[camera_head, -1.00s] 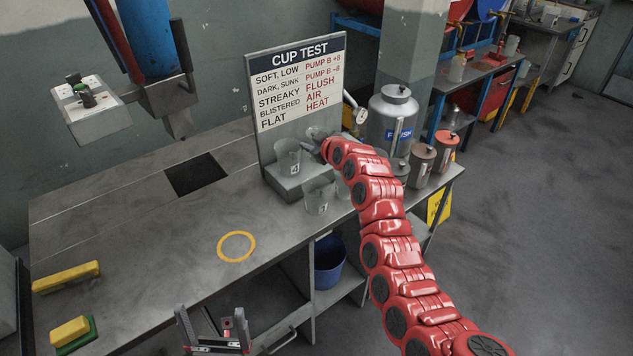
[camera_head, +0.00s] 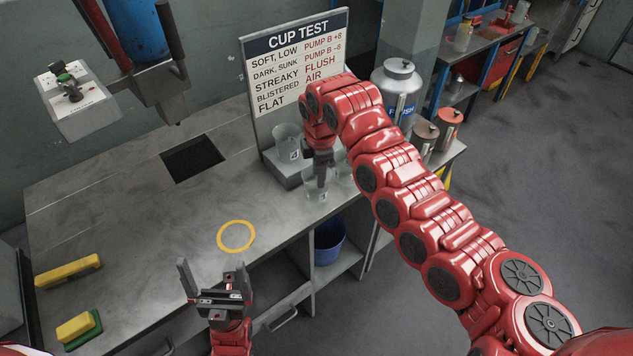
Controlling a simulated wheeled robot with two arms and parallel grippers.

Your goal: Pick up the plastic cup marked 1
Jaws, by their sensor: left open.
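A clear plastic cup (camera_head: 286,140) with a small dark-on-white mark stands on the ledge of the CUP TEST stand. A second clear cup (camera_head: 311,193) with a mark too small to read stands on the bench in front of the stand. Another clear cup (camera_head: 344,174) shows partly behind my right arm. My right gripper (camera_head: 321,184) points down at the second cup, overlapping it; I cannot tell whether its fingers are inside, around or in front of it. My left gripper (camera_head: 213,272) is open and empty, fingers up, at the bench's front edge.
The CUP TEST board (camera_head: 290,65) stands behind the cups. A yellow ring (camera_head: 236,222) marks clear bench. A square hole (camera_head: 192,158) lies further back. A steel flush can (camera_head: 398,82) and lidded pots (camera_head: 423,137) stand right. Yellow blocks (camera_head: 68,270) lie left.

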